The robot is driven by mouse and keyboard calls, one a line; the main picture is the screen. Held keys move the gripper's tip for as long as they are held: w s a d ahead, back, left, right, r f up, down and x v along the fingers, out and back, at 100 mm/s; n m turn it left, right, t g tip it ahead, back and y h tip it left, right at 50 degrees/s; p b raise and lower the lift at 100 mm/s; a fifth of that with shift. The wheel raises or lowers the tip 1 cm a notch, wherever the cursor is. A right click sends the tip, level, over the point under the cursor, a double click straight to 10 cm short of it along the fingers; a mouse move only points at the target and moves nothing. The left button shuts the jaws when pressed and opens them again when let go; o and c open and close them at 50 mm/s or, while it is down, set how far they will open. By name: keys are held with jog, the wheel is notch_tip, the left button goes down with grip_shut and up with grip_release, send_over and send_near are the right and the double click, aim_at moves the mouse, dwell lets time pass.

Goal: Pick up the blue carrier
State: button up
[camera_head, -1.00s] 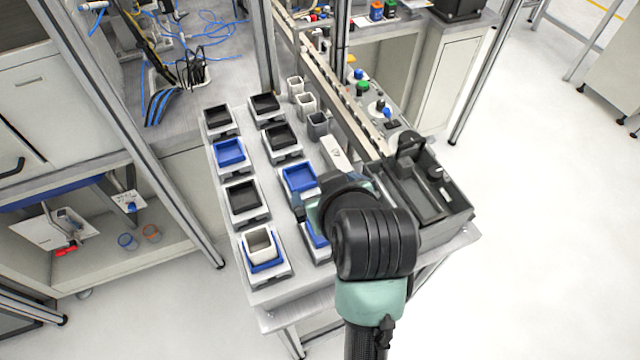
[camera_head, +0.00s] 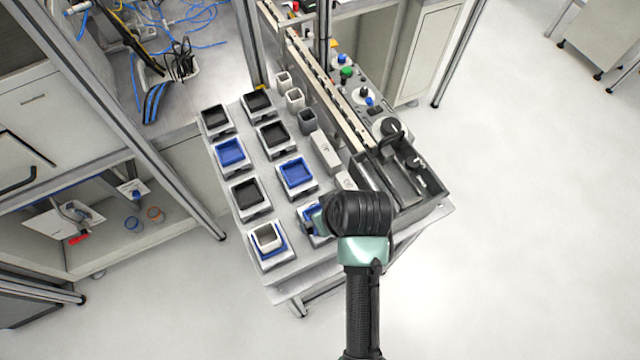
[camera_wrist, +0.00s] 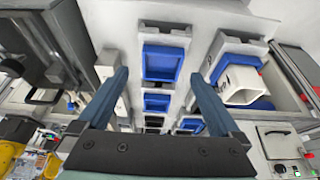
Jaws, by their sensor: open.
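Several blue carriers sit in pale holders on the table. The nearest right-hand blue carrier (camera_head: 308,211) is partly hidden by my arm in the head view. In the wrist view, an empty blue carrier (camera_wrist: 162,63) shows between my fingers. My gripper (camera_wrist: 159,74) is open and empty, its fingers apart on either side of that carrier's outline; I cannot tell the height gap. Another blue carrier (camera_head: 296,172) lies behind it, and one (camera_head: 230,152) is in the left row. A blue carrier (camera_head: 281,243) at the front left holds a white box (camera_head: 267,237).
Black carriers (camera_head: 245,193) fill other holders. A dark grey tray (camera_head: 425,190) stands close on the right, beside pale blocks (camera_head: 325,150). Small grey cups (camera_head: 295,97) and a conveyor rail (camera_head: 330,85) are behind. The table's front edge (camera_head: 290,292) is near; open floor lies right.

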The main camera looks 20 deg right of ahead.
aim_at(304, 212)
jog(key=shift+p+x, duration=0.9)
jog(key=shift+x, duration=2.2)
jog(key=shift+a, duration=0.1)
jog(key=c, duration=1.4)
